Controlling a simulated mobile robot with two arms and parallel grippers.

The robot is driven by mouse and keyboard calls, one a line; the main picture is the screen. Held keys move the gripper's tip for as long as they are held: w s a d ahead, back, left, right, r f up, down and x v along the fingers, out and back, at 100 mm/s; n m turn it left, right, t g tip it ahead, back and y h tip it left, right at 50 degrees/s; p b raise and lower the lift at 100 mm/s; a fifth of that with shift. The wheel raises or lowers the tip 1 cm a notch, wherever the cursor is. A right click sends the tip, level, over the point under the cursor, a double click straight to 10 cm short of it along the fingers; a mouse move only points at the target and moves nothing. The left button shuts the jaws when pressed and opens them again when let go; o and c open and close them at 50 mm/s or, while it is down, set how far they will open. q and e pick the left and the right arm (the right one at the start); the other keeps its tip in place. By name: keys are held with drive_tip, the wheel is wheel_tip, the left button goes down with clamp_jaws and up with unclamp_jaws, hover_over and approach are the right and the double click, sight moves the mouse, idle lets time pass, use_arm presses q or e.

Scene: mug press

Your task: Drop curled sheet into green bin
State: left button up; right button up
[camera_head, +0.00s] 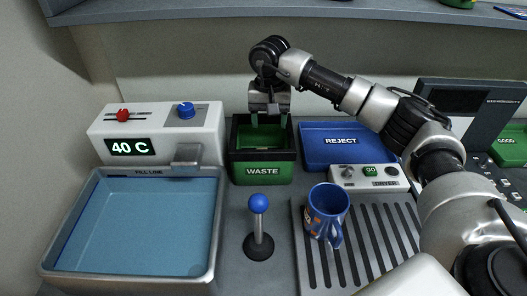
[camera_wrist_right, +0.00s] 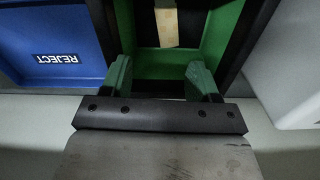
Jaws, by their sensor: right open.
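The green bin (camera_head: 240,177), labelled WASTE and with a black rim, stands at the back middle of the counter. My right gripper (camera_head: 269,121) points down over its opening. In the right wrist view my right gripper (camera_wrist_right: 160,74) has its green fingers apart with nothing held between them. Beyond them the inside of the green bin (camera_wrist_right: 222,40) shows. A pale beige piece (camera_wrist_right: 167,24), likely the curled sheet, lies inside the bin, partly cut off by the frame's top edge. The head view does not show this piece. My left gripper is not in view.
A blue REJECT tray (camera_head: 318,158) stands right of the bin. A water bath (camera_head: 100,225) is at left, a blue-knobbed lever (camera_head: 259,222) in front. A blue mug (camera_head: 326,209) stands on the slatted rack (camera_head: 375,255). A shelf (camera_head: 200,14) runs above.

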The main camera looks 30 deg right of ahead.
wheel_tip(320, 180, up, 10)
drive_tip(key=shift+b, duration=0.4)
idle(0.3)
